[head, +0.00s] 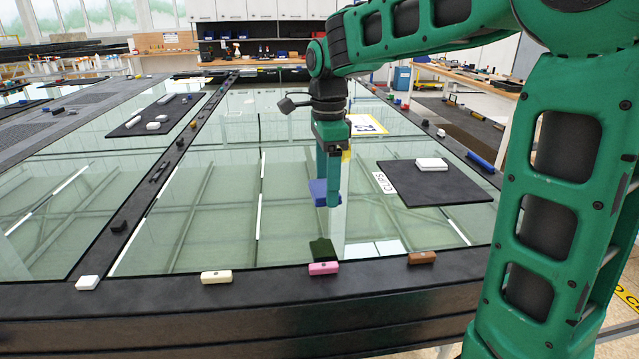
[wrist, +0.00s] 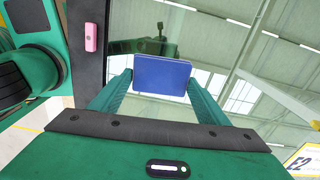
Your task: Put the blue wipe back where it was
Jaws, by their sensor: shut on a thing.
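The blue wipe (head: 317,192) is a flat, dark blue pad. My gripper (head: 331,196) is shut on it and holds it above the glass pane (head: 215,215), apart from the glass. In the wrist view the wipe (wrist: 161,72) sits between the two green fingers of my gripper (wrist: 161,88), its broad face showing. Part of the wipe is hidden behind a finger in the head view.
Pink (head: 323,268), cream (head: 216,277), brown (head: 422,258) and white (head: 87,282) blocks sit along the near black frame edge. A dark mat (head: 440,192) labelled CLIPS lies right, bearing a white block (head: 431,164). A blue roll (head: 480,161) lies on the right rail.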

